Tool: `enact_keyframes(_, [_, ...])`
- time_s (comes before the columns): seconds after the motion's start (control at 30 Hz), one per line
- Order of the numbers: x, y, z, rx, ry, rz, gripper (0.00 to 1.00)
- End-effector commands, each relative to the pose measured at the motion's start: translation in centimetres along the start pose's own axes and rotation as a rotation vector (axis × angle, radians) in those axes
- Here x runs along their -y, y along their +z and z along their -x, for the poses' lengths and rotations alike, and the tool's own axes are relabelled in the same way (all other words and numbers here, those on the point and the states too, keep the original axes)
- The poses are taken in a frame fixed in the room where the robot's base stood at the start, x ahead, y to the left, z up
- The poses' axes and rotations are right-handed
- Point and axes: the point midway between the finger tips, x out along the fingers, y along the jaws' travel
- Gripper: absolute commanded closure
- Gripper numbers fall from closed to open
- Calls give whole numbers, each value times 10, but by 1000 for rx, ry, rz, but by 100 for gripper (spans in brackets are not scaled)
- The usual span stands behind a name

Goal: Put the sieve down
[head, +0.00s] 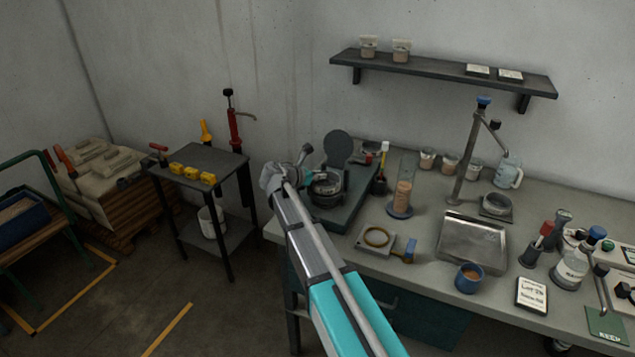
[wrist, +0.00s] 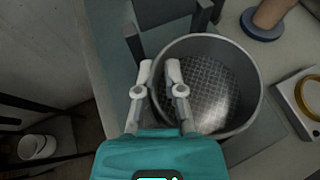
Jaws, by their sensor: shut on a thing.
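The sieve (wrist: 215,82) is a round grey metal pan with a mesh bottom, and it looks empty. In the head view the sieve (head: 326,183) is at the left end of the bench, over a dark grey machine (head: 350,207) with a raised round lid (head: 338,147). My gripper (wrist: 160,72) is shut on the sieve's left rim, one finger inside and one outside. In the head view my gripper (head: 305,178) reaches it from the left. Dark posts of the machine stand close around the sieve. I cannot tell whether its underside touches the machine.
A tall cylinder (head: 402,190) stands right of the machine. A flat block with a yellow ring (head: 377,237) lies in front. A metal tray (head: 472,243) and a blue cup (head: 468,278) are farther right. A dark side table (head: 205,162) stands left, across a gap.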

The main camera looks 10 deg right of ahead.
Motion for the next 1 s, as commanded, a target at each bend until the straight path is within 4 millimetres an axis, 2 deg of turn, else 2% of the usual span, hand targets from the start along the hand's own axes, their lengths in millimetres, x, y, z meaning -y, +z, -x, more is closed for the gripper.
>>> enact_keyframes(0.57, [0,-7,-3,0,0,0,100])
enact_keyframes(0.6, [0,-6,-3,0,0,0,81])
enact_keyframes(0.77, [0,-6,-3,0,0,0,52])
enact_keyframes(1.0, [0,-6,-3,0,-1,0,52])
